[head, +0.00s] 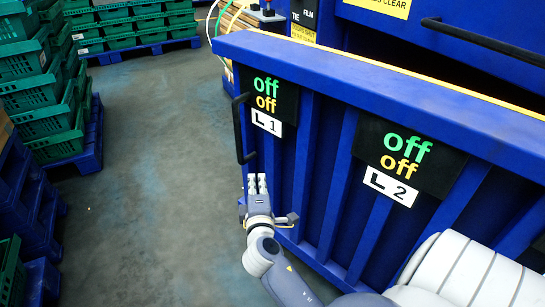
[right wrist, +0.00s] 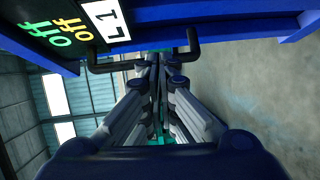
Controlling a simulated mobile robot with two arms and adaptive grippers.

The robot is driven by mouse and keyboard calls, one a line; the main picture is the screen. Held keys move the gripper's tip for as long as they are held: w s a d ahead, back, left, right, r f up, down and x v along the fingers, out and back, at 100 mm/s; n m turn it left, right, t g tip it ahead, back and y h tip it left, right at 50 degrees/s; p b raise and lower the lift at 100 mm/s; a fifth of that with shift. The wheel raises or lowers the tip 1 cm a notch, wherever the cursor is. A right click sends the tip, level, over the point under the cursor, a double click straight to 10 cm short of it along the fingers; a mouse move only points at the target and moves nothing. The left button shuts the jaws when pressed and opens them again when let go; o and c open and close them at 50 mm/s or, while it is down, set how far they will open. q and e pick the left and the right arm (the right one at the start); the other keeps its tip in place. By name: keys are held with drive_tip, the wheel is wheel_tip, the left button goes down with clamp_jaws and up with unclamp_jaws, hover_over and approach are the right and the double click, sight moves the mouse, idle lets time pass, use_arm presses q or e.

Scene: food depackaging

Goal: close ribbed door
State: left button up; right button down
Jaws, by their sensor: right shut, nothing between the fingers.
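The blue ribbed door (head: 343,142) stands swung out from the blue machine (head: 480,25), with a dark gap behind its top edge. It carries black panels marked "off", L1 and L2. A black bar handle (head: 238,128) is on its left end. My right gripper (head: 257,183) is shut and empty, just below the handle and close to the door's face. In the right wrist view, the handle (right wrist: 103,66) lies around the tips of the shut fingers (right wrist: 156,68); I cannot tell whether they touch. My left gripper is not in view.
Green crates (head: 28,92) stand in stacks at the left, some on blue pallets (head: 88,150). More crates (head: 130,20) stand at the back. The grey floor (head: 150,200) left of the door is clear. Another black handle (head: 480,40) is on the machine.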

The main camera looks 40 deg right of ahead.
wheel_tip(320, 180, up, 3)
drive_tip(key=d+h, duration=0.1)
drive_tip(key=b, duration=0.1)
approach(272, 131)
drive_tip(key=w+a, duration=0.2)
drive_tip(key=a, duration=0.1)
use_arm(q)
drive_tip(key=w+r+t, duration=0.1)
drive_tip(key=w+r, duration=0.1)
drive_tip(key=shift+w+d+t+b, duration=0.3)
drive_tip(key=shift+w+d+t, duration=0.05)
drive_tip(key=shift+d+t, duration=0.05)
use_arm(e)
drive_tip(key=d, duration=0.2)
drive_tip(key=w+d, duration=0.1)
drive_tip(key=d, duration=0.2)
drive_tip(key=shift+w+d+f, duration=0.3)
drive_tip(key=shift+d+f, duration=0.05)
